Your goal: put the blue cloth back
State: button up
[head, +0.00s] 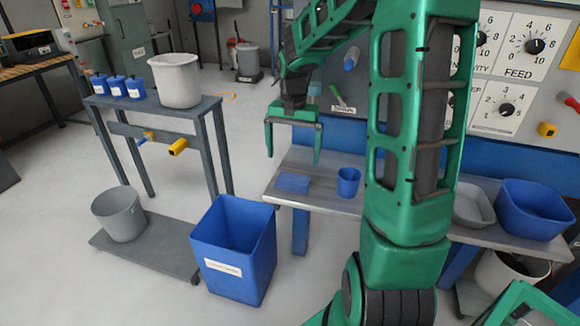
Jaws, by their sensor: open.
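A flat, folded blue piece that looks like the blue cloth (293,183) lies on the grey bench (320,200), near its left end. My gripper (292,156) is open and empty, pointing down above the cloth in the picture. Its two green fingers are spread wide, to the left and right of the cloth. A gap shows between the fingertips and the cloth, but the exact height cannot be told from this one view.
A blue cup (348,182) stands just right of the cloth. A tall blue bin (232,265) stands on the floor left of the bench. My arm hides the bench's middle. A grey tray (472,207) and blue tub (535,210) are at the right. A control panel (515,60) rises behind.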

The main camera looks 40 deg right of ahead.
jog(key=s+a+r+n, duration=0.1)
jog(key=s+r+n, duration=0.1)
jog(key=s, duration=1.2)
jog(key=s+a+r+n, duration=0.1)
jog(key=s+n, duration=0.1)
jog(key=s, duration=1.2)
jog(key=shift+s+a+r, duration=0.25)
jog(key=shift+a+r, duration=0.1)
jog(key=shift+a, duration=0.05)
